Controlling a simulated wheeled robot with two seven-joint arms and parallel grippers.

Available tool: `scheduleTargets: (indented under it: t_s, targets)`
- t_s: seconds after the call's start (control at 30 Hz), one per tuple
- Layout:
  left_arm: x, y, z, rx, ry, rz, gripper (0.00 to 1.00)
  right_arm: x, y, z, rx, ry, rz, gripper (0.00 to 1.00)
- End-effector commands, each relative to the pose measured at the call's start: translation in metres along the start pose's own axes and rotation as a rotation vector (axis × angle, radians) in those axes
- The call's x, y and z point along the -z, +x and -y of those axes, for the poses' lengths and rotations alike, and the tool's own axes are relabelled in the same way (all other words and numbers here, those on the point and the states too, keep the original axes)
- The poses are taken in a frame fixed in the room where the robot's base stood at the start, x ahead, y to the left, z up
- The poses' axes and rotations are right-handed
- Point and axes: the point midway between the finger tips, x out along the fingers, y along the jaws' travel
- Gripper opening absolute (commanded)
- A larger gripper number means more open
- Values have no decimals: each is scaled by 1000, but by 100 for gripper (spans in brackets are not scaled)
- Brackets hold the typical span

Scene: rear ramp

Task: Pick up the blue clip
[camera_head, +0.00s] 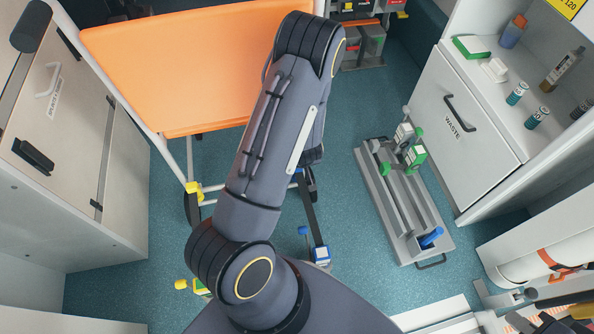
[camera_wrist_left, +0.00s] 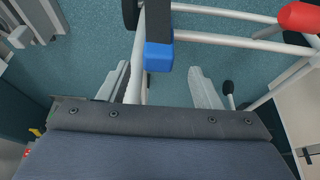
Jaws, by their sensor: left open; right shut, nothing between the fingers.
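In the left wrist view the blue clip (camera_wrist_left: 158,57) is near the top middle. My left gripper (camera_wrist_left: 160,80) is open, its pale fingers apart on either side of the clip's line; the clip appears just beyond the fingertips, and I cannot tell the exact gap. My left arm hides much of the space around that hand in the head view.
A white tube frame (camera_wrist_left: 235,14) with a red knob (camera_wrist_left: 300,17) crosses close to the left fingers. An orange stretcher panel (camera_head: 170,70) stands behind. A grey rail tray (camera_head: 437,249) with a blue handle (camera_head: 431,238) lies right, before the WASTE cabinet (camera_head: 465,125).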

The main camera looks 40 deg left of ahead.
Motion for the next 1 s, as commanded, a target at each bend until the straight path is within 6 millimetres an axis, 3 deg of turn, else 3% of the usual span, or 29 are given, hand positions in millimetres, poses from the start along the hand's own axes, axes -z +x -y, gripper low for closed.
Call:
scheduleTargets:
  t_s: [0.23, 0.5, 0.87, 1.0]
  targets:
    - [-4, 40, -5, 0, -2, 0, 58, -10, 20, -9, 0, 0, 0, 0]
    - [-2, 42, -6, -2, 0, 0, 58, -10, 19, -9, 0, 0, 0, 0]
    - [-2, 42, -6, -2, 0, 1, 11, -10, 19, -9, 0, 0, 0, 0]
    - [-2, 42, -6, -2, 0, 1, 9, -10, 19, -9, 0, 0, 0, 0]
